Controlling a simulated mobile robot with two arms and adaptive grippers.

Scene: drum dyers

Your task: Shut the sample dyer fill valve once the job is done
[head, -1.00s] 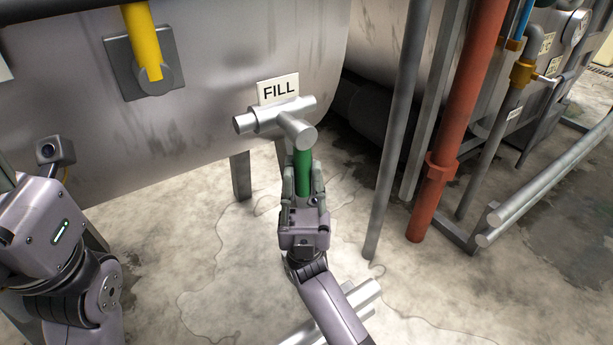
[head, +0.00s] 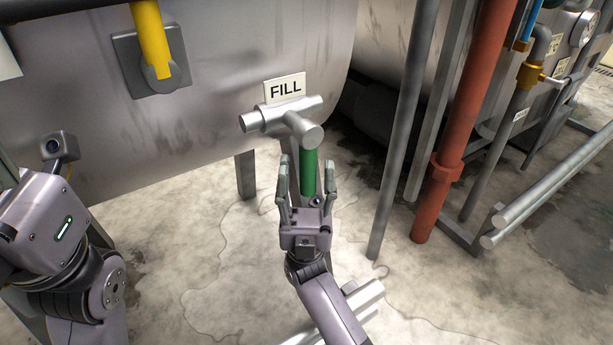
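The fill valve (head: 284,118) is a grey metal fitting on the tank, just below a white plate reading FILL (head: 285,88). Its green handle (head: 309,172) hangs down from the round grey hub. My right gripper (head: 307,170) is open, with one finger on each side of the green handle and a visible gap to both. The handle's lower end is close to the palm; I cannot tell if they touch. My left arm (head: 65,245) is at the lower left; its fingers are out of the picture.
The tank (head: 210,90) fills the upper left, with a yellow handle (head: 153,40) on a grey plate. A grey upright pipe (head: 400,140) and a red pipe (head: 455,140) stand to the right. Grey rails (head: 550,185) run at the far right. The concrete floor (head: 230,270) is wet in patches.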

